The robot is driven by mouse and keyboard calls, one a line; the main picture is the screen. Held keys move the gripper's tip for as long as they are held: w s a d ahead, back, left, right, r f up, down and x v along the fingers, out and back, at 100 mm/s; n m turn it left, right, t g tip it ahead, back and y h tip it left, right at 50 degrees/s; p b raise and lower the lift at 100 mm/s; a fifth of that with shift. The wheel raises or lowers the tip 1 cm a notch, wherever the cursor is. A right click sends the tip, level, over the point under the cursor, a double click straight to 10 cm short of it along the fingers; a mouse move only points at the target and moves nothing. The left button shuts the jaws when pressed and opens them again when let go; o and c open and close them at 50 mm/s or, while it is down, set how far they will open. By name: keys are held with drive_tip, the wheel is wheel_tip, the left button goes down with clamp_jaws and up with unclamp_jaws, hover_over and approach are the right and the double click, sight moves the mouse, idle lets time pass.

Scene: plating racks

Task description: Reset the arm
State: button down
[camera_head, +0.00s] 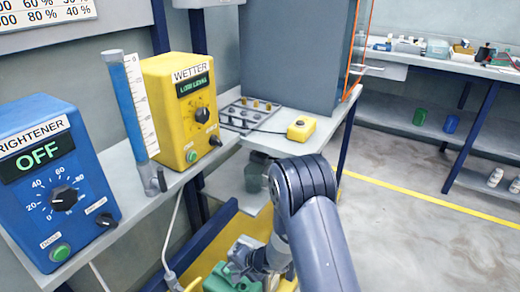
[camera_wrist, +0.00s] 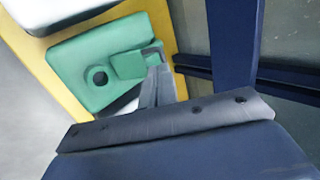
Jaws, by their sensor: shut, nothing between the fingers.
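My arm reaches down below the shelf in the head view. Its end, my gripper (camera_head: 243,262), is low in the picture beside a green container (camera_head: 222,282). In the wrist view my gripper (camera_wrist: 157,52) shows as thin grey fingers, shut and empty. Their tips are close to a raised green part of the green container (camera_wrist: 75,62), which has a dark round opening. I cannot tell whether the fingers touch it.
The shelf above carries a blue brightener box (camera_head: 60,180) reading OFF, a yellow wetter box (camera_head: 170,90) reading low level, and a blue tube (camera_head: 127,105). A dark blue post (camera_wrist: 232,50) stands close right of my gripper. Open floor (camera_head: 400,230) lies to the right.

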drive_tip(key=shift+s+d+f+b, duration=0.15)
drive_tip(key=shift+d+b, duration=0.1)
drive_tip(key=shift+b, duration=0.05)
drive_tip(key=p+v, duration=0.6)
drive_tip(key=v, duration=0.5)
drive_tip(key=shift+r, duration=0.35)
